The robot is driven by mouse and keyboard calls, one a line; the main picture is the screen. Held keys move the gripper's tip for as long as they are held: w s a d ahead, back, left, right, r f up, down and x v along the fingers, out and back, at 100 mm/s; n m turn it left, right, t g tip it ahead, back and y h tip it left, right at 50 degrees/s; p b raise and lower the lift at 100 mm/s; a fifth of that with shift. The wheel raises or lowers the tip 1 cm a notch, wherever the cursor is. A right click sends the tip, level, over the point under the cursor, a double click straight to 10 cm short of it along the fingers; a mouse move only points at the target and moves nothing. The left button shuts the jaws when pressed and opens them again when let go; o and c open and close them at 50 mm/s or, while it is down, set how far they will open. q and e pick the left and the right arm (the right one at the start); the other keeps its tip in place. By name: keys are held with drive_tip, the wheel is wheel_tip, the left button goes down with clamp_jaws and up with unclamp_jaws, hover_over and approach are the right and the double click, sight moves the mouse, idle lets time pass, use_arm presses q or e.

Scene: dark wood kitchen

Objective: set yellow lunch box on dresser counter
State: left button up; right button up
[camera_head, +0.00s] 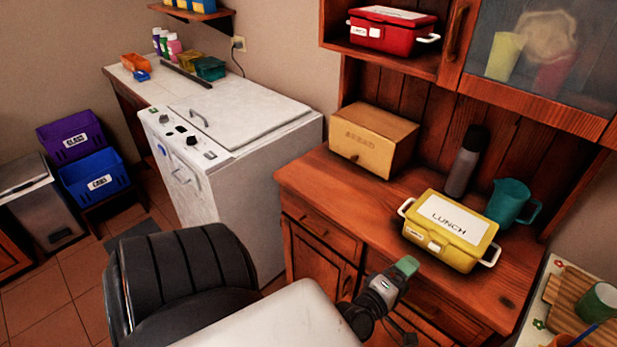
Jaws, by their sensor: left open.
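The yellow lunch box (470,247) has a white LUNCH label on its lid and a pale handle at each end. It appears to rest upright and shut on the wooden dresser counter (335,185), towards the right front. My left gripper (402,280) is in front of the dresser, to the lower left of the lunch box. It is open and looks empty, with a green pad on one finger. It is apart from the lunch box. My right gripper is not in view.
A bread box (373,140), a grey bottle (467,162) and a teal jug (508,204) stand behind the lunch box. A red lunch box (392,38) sits on the shelf above. A white appliance (225,160) stands left of the dresser. The counter's left front is clear.

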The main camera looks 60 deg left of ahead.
use_arm(q)
drive_tip(key=s+d+f+m+g+h, duration=0.2)
drive_tip(key=s+f+m+g, duration=0.3)
drive_tip(key=f, duration=0.8)
drive_tip(key=s+d+f+m+g+h, duration=0.1)
drive_tip(key=s+d+f+m+g, duration=0.35)
drive_tip(key=f, duration=0.75)
drive_tip(key=s+a+f+m+g, duration=0.1)
drive_tip(key=s+f+m, duration=0.3)
drive_tip(key=s, duration=0.5)
drive_tip(key=s+a+f+m+g, duration=0.1)
drive_tip(key=s+f+m+g, duration=0.3)
drive_tip(key=s, duration=0.6)
drive_tip(key=s+a+f+m+g, duration=0.1)
drive_tip(key=s+f+m+g, duration=0.1)
drive_tip(key=s+f+m, duration=0.2)
drive_tip(key=s+f, duration=0.3)
drive_tip(key=s, duration=0.2)
drive_tip(key=shift+s+f+y, duration=0.25)
drive_tip(key=shift+s+y, duration=0.1)
drive_tip(key=shift+y, duration=0.05)
drive_tip(key=shift+s+m, duration=0.1)
drive_tip(key=shift+m, duration=0.15)
